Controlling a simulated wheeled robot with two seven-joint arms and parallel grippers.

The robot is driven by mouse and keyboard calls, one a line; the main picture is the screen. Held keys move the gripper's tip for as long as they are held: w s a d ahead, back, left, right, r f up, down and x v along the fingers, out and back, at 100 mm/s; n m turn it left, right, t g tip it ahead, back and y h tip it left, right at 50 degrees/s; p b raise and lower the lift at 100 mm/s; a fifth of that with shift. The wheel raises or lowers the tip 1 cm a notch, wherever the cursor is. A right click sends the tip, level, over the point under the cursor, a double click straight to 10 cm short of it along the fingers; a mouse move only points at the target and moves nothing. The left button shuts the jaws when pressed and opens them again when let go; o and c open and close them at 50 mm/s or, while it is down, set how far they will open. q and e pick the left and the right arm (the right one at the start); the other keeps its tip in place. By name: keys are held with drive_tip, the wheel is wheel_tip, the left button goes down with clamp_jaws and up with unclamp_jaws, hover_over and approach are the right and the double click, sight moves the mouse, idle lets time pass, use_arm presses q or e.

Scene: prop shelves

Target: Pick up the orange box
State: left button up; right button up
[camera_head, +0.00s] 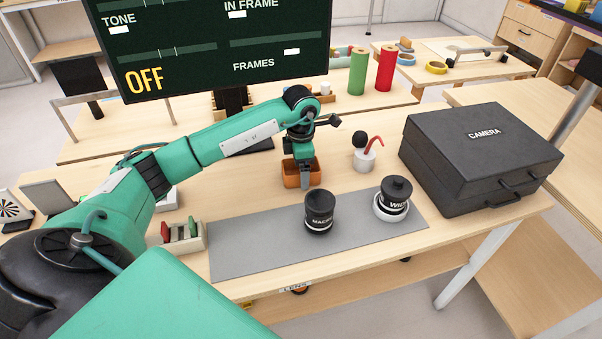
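The orange box (291,176) is a small open-topped container on the wooden table, behind the grey mat. My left gripper (304,184) points down at the box. A grey finger stands in front of the box's right part and hides some of it. The other finger is not clearly seen, so I cannot tell whether the gripper is open or shut, or whether it touches the box. My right gripper is not in view.
Two black lenses, one marked MACRO (319,212) and one marked WIDE (394,200), stand on the grey mat (260,248). A dark monitor (215,45) stands behind.

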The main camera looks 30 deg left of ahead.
use_arm(q)
drive_tip(key=c, duration=1.1)
